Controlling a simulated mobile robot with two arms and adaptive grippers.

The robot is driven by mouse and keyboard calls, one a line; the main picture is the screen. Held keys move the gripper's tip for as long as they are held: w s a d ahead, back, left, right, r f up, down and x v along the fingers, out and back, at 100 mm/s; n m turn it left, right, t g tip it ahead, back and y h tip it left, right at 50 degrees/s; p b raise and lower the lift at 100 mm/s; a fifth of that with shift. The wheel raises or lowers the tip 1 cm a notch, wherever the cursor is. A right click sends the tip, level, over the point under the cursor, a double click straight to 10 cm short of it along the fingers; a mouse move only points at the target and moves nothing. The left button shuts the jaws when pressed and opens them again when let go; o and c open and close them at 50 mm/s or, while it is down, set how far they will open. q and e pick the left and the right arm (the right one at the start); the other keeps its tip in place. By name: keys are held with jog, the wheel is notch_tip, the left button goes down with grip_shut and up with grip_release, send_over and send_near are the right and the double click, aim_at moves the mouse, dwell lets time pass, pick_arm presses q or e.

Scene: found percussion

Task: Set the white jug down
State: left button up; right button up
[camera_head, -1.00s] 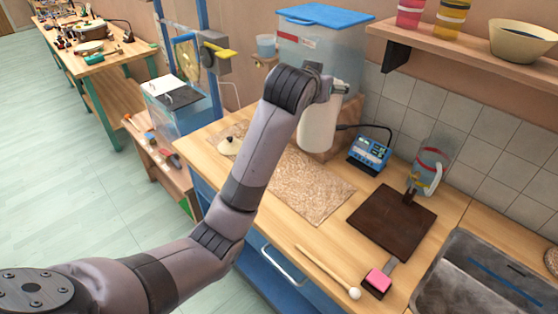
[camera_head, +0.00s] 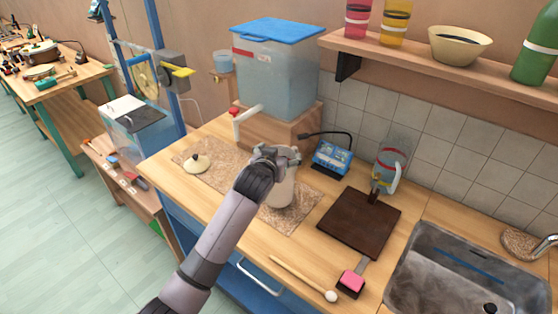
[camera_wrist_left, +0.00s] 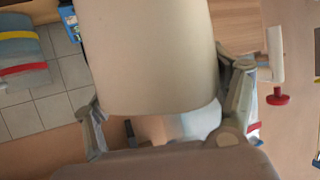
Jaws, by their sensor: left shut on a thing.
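The white jug (camera_head: 282,190) is upright in my left gripper (camera_head: 278,157), over the right part of the speckled cork mat (camera_head: 228,178) on the wooden counter. I cannot tell whether its base touches the mat. In the left wrist view the jug's pale body (camera_wrist_left: 150,55) fills the middle, with the fingers of my left gripper (camera_wrist_left: 165,110) on both sides of it. The gripper is shut on the jug and hides part of its top. A cream lid with a knob (camera_head: 197,163) lies on the mat's left part. My right gripper is out of view.
A blue-lidded tank (camera_head: 278,75) with a white tap (camera_head: 246,120) stands behind the mat. To the right are a blue device (camera_head: 331,158), a clear jug with a red band (camera_head: 390,165), a dark board (camera_head: 359,222) and a sink (camera_head: 465,270). A mallet (camera_head: 303,278) lies in front.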

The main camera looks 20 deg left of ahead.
pick_arm(q)
notch_tip(320, 180, down, 2)
jog(key=shift+f, duration=0.15)
jog(key=shift+f, duration=0.2)
jog(key=o, duration=1.9)
jog(key=shift+o, duration=0.2)
jog(key=b+v, duration=0.1)
jog(key=v, duration=1.1)
jog(key=shift+r, duration=0.2)
